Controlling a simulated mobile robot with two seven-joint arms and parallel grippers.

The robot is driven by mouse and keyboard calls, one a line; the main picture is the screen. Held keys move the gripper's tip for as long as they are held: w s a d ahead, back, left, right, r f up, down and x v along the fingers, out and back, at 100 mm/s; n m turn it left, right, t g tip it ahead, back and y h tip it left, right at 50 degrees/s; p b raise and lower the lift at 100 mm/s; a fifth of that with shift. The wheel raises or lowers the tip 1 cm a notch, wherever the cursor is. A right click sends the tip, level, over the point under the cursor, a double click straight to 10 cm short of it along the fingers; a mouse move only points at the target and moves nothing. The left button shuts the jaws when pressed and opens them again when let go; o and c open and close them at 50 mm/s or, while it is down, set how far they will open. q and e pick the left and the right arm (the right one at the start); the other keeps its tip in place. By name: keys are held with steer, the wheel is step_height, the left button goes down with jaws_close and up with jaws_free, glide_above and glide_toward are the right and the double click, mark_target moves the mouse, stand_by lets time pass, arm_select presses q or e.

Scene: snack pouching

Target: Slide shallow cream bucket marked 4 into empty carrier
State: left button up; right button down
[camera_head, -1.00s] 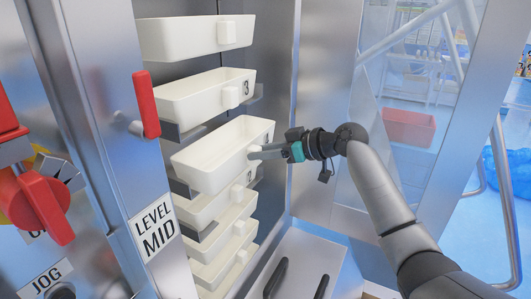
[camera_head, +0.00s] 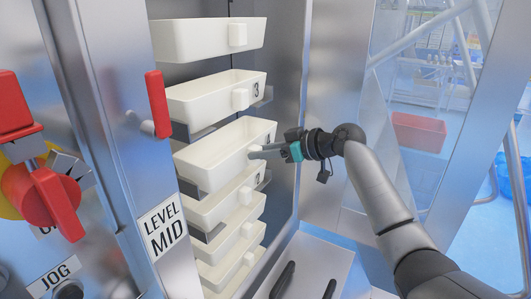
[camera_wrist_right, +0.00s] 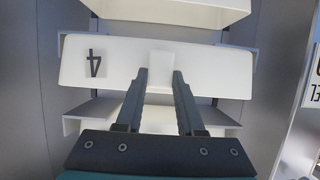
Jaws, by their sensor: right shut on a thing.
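The shallow cream bucket (camera_head: 212,158) is in the middle of a vertical stack inside the metal cabinet, its front standing out a little past its neighbours. In the right wrist view its front face (camera_wrist_right: 210,70) carries a 4, which appears upside down, and a cream block handle (camera_wrist_right: 161,62). My right gripper (camera_head: 255,152) is shut on that handle; its two dark fingers (camera_wrist_right: 159,85) flank it in the wrist view. Grey carrier ledges (camera_wrist_right: 78,42) show beside the bucket. The carrier's inside is hidden behind the bucket. My left gripper is out of view.
A cream bucket marked 3 (camera_head: 210,103) sits above, with another bucket (camera_head: 200,40) higher. Several more (camera_head: 215,207) are stacked below. A red handle (camera_head: 157,104) and the LEVEL MID panel (camera_head: 163,227) stand at left. A metal door panel (camera_head: 330,190) is at right.

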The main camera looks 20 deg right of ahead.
mark_target(257, 147)
steer(key=shift+w+a+r+b, duration=0.1)
steer(key=shift+w+a+b, duration=0.3)
steer(key=shift+w+a, duration=0.85)
steer(key=shift+c, duration=2.2)
jaws_free()
steer(key=shift+d, duration=0.1)
steer(key=shift+s+d+r, duration=0.1)
steer(key=shift+s+d, duration=0.25)
steer(key=shift+d, duration=0.05)
steer(key=b+v, duration=0.1)
steer(key=v, duration=1.3)
steer(key=shift+r, duration=0.2)
steer(key=shift+a, duration=0.1)
